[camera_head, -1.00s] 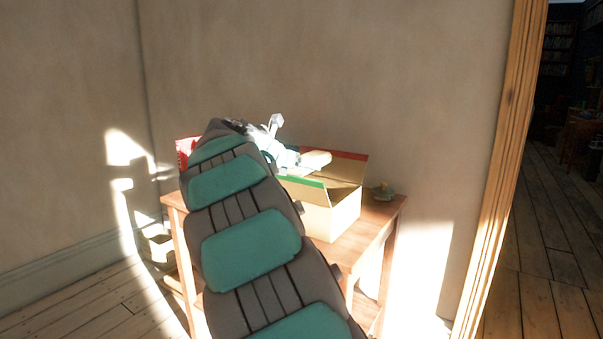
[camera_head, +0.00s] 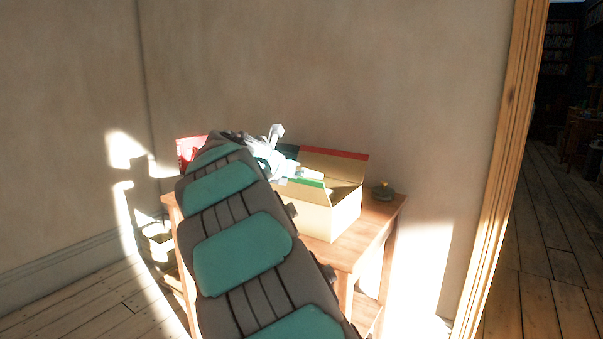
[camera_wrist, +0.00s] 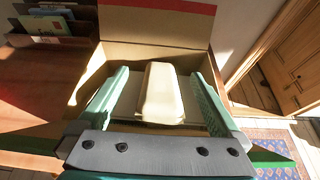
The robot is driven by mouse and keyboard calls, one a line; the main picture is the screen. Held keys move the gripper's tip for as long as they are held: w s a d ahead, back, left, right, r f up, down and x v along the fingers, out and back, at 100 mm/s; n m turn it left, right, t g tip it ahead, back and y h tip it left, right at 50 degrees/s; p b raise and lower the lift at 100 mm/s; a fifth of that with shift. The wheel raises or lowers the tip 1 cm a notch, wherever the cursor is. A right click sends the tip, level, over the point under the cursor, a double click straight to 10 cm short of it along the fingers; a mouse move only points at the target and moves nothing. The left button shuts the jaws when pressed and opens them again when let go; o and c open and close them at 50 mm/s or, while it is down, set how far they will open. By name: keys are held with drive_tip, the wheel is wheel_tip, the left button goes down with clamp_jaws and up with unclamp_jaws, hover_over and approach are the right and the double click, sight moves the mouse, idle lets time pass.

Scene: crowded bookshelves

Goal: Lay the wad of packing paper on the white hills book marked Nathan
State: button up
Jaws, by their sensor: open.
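My gripper (camera_wrist: 160,105) is open, low in the cardboard box (camera_head: 335,217), with one green finger on each side of a cream, blocky wad of packing paper (camera_wrist: 162,92). Gaps show between the wad and both fingers. The wad lies over a pale, flat surface (camera_wrist: 188,92) in the box, perhaps a book cover. Its hills picture and any name on it cannot be made out. In the head view my arm and the box wall hide most of the gripper and the wad.
The box stands open on a wooden table (camera_head: 384,229), its flaps raised, one with a red edge (camera_head: 335,153). A holder with books or folders (camera_wrist: 50,25) shows at upper left in the wrist view.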

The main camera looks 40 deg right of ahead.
drive_tip(key=shift+r, duration=0.15)
drive_tip(key=v, duration=1.2)
drive_tip(key=shift+r, duration=0.25)
drive_tip(key=shift+s, duration=0.1)
drive_tip(key=s+a+f+m+g+y, duration=0.2)
drive_tip(key=s+a+f+m+y, duration=0.1)
drive_tip(key=s+f+m, duration=0.45)
drive_tip(key=s+a+f+m+g+y, duration=0.1)
drive_tip(key=s+a+f+m+y, duration=0.25)
drive_tip(key=s+f, duration=0.65)
drive_tip(key=s+a+f+m+g+y, duration=0.2)
drive_tip(key=s+a+f+m, duration=0.3)
drive_tip(key=s+a, duration=0.3)
drive_tip(key=s+a+f+m+g+y, duration=0.1)
drive_tip(key=s+a+f+m+y, duration=0.3)
drive_tip(key=s, duration=1.1)
drive_tip(key=a+f+m, duration=0.2)
drive_tip(key=a+f, duration=0.2)
drive_tip(key=shift+f+g, duration=0.25)
drive_tip(key=shift+g, duration=0.15)
